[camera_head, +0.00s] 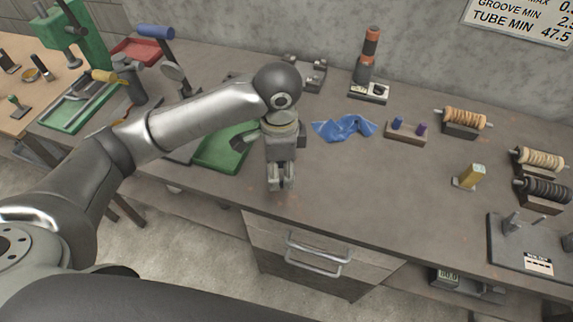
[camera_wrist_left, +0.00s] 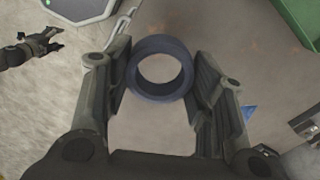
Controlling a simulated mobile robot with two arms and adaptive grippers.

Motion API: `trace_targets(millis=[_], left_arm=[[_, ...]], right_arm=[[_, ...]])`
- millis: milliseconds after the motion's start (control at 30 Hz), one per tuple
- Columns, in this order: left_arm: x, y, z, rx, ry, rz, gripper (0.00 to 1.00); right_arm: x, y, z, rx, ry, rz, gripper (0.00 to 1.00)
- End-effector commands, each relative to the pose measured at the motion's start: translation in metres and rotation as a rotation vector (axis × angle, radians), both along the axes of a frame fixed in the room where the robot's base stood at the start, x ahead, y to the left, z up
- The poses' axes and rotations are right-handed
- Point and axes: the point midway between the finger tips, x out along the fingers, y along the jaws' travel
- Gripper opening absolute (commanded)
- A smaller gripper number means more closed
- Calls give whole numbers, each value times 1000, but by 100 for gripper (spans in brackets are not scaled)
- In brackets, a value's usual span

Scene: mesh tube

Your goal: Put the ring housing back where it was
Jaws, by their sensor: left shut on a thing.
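My left gripper (camera_head: 281,184) is above the front edge of the workbench, pointing down. In the left wrist view the ring housing (camera_wrist_left: 160,47), a dark blue-grey ring with an open centre, sits between the fingers (camera_wrist_left: 163,85), which are shut on it. The bench top shows through the hole. In the head view I cannot make out the ring at the fingertips. A dark gripper, apparently my right one (camera_wrist_left: 32,48), shows small over the floor in the left wrist view; its jaw state is unclear.
A green tray (camera_head: 222,150) lies left of my left gripper, partly behind the arm. A blue cloth (camera_head: 343,128), a peg block (camera_head: 405,132), spools on stands (camera_head: 463,120) and a yellow-topped piece (camera_head: 470,176) stand to the right. The bench front right of the gripper is clear.

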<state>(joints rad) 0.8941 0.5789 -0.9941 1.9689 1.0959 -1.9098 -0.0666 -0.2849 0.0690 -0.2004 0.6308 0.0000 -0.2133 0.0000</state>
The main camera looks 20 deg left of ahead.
Motion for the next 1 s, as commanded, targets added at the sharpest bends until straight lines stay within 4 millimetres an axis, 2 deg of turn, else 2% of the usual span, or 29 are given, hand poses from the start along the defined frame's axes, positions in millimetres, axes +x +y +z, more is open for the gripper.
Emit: trace_targets(millis=[167, 400, 567, 733, 900, 1000], left_arm=[[34, 8, -13, 0, 0, 2, 13], [64, 15, -52, 0, 0, 0, 13], [74, 17, -65, -2, -1, -3, 13], [81, 19, -74, -1, 0, -3, 13], [80, 19, -98, -1, 1, -3, 13], [81, 19, -104, -1, -3, -3, 13]], right_arm=[[-7, -2, 8, -4, 14, 1, 58], [-30, -11, 14, -16, 49, 4, 58], [-30, -15, 15, -20, 49, 4, 58], [-21, -14, 17, -19, 35, 4, 58], [-16, -13, 21, -17, 26, 3, 58], [-16, -13, 22, -17, 26, 3, 58]])
